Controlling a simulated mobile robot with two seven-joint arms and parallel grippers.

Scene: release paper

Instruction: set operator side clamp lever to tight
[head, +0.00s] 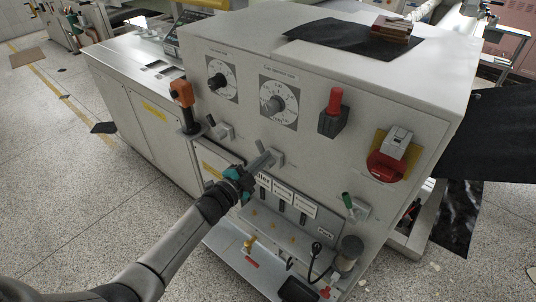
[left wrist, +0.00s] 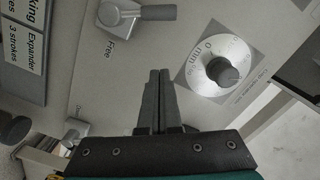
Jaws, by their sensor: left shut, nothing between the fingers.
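A grey lever (head: 264,149) sits on a block on the machine's sloping front panel, below the dials. A similar smaller lever (head: 222,130) is up and left of it. In the left wrist view, a grey lever (left wrist: 145,13) at the top has its handle pointing right, and the word "Free" is printed beside it. Another lever (left wrist: 75,130) is at lower left, its label too small to read. My left gripper (head: 257,165) is close to the panel beside the first grey lever. Its fingers (left wrist: 158,75) are shut and empty, apart from the upper lever.
Two dials (head: 220,77) (head: 278,101), a red switch (head: 334,103) and a red rotary switch (head: 387,168) are on the panel. An orange-topped handle (head: 182,94) stands at left. A labelled plate (head: 322,224) and a green-tipped lever (head: 349,203) are lower down.

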